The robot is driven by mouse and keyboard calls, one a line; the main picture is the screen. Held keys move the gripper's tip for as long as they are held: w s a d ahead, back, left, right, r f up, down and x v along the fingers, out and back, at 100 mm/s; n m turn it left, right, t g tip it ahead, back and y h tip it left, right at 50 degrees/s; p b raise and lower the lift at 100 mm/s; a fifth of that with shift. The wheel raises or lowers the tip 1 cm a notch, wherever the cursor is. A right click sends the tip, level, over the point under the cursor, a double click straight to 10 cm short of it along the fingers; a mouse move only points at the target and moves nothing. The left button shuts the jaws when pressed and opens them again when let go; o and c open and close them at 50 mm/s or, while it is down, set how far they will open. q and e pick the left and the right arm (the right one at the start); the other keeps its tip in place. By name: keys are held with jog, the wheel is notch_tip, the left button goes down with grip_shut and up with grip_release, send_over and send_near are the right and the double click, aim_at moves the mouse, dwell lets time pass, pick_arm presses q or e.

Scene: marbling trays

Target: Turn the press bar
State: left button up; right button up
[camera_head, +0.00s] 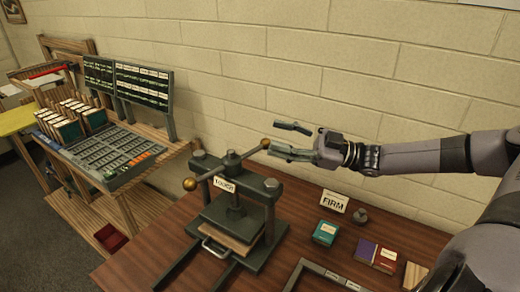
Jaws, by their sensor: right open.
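A dark green press (262,215) stands on the brown wooden table. Its press bar (213,174) runs across the top of the screw, with a brass ball on each end. One ball points to the front left and the other to the back right. My right gripper (275,138) comes in from the right with its fingers apart and empty. The fingers are beside the back right ball. The lower finger looks very close to it; I cannot tell whether they touch. A board lies under the press plate. My left gripper is not in view.
A sign reading FIRM (333,201), a small grey knob (360,216), a teal box (326,233) and purple and red boxes (377,256) stand to the right. A dark frame (325,274) lies in front. A control console (112,155) stands at the left. A block wall is behind.

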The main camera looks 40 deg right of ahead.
jog(key=s+a+r+n+g+y, duration=0.4)
jog(key=n+g, duration=0.3)
jog(key=n, duration=0.6)
jog(key=n+g+h+b, duration=0.1)
jog(key=n+h, duration=1.5)
jog(key=n, duration=0.9)
send_near(269, 141)
jog(key=p+x, duration=0.2)
jog(key=x, duration=0.8)
jog(key=shift+r, duration=0.1)
grip_shut()
